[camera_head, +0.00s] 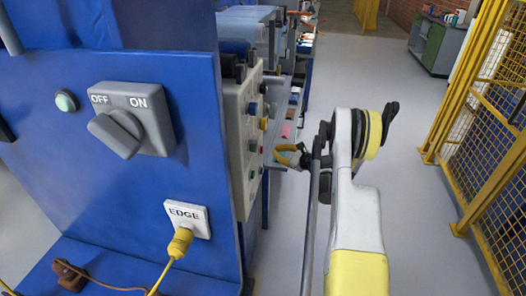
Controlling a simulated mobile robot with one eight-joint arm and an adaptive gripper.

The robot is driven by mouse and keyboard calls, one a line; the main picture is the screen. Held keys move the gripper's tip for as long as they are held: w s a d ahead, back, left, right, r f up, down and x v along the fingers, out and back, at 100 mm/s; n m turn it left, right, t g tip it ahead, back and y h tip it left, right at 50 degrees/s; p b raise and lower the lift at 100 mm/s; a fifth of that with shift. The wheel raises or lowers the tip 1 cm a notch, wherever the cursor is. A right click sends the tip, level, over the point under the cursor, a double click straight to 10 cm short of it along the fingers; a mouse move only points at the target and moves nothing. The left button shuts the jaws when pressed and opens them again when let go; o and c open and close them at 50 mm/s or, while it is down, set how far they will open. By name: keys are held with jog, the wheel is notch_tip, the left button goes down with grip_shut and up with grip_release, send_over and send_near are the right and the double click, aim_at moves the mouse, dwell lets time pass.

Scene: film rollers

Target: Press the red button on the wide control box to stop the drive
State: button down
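A light grey control box (232,132) is fixed to the side of the blue machine and shows at a steep angle. Several small buttons and knobs stick out from its face, among them a blue one (252,108) and a yellow one (263,124). I cannot clearly pick out the red button at this angle. My gripper (287,155), with yellow and dark parts, is just right of the box, facing its buttons. Contact cannot be made out. Its fingers are small and partly overlapped, so their opening is unclear. No held object shows.
A grey OFF/ON rotary switch (130,120), a pale green button (66,101) and an EDGE socket (187,218) with a yellow plug are on the near blue panel (60,165). A yellow mesh fence (490,130) stands at right. Grey floor (420,220) is clear between.

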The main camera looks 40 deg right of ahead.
jog(key=shift+s+d, duration=0.8)
jog(key=shift+s, duration=0.15)
jog(key=shift+s, duration=0.1)
